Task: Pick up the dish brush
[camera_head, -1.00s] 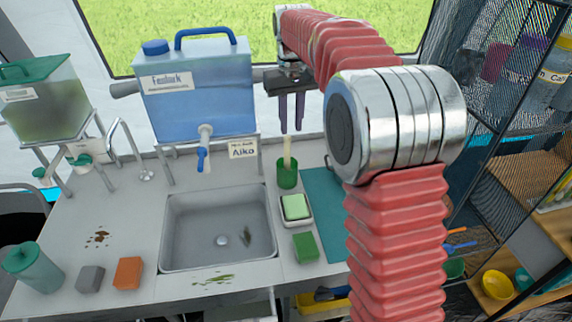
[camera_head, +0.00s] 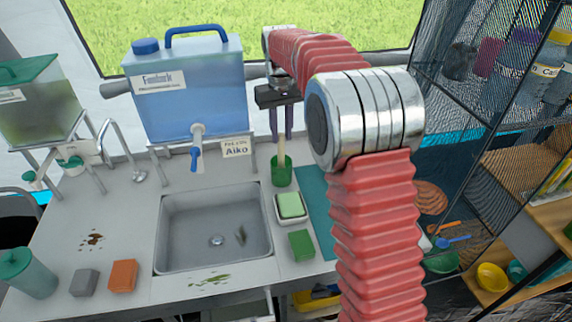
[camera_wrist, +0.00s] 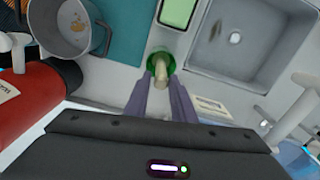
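The dish brush (camera_head: 282,149) stands upright in a green cup (camera_head: 282,172) behind the soap dish, right of the sink. Only its pale handle shows; its head is hidden in the cup. My gripper (camera_head: 281,137) is open above the cup and points down, with its two purple fingers either side of the handle's upper part. In the wrist view the handle (camera_wrist: 161,74) shows between the fingertips (camera_wrist: 161,80), with a gap to the fingers. The green cup (camera_wrist: 160,63) surrounds its lower end.
A green soap (camera_head: 291,205) in its dish and a green sponge (camera_head: 301,245) lie in front of the cup. The sink (camera_head: 214,268) is at left, a blue water container (camera_head: 190,95) behind it. A pot (camera_wrist: 66,30) shows in the wrist view. A mesh rack stands right.

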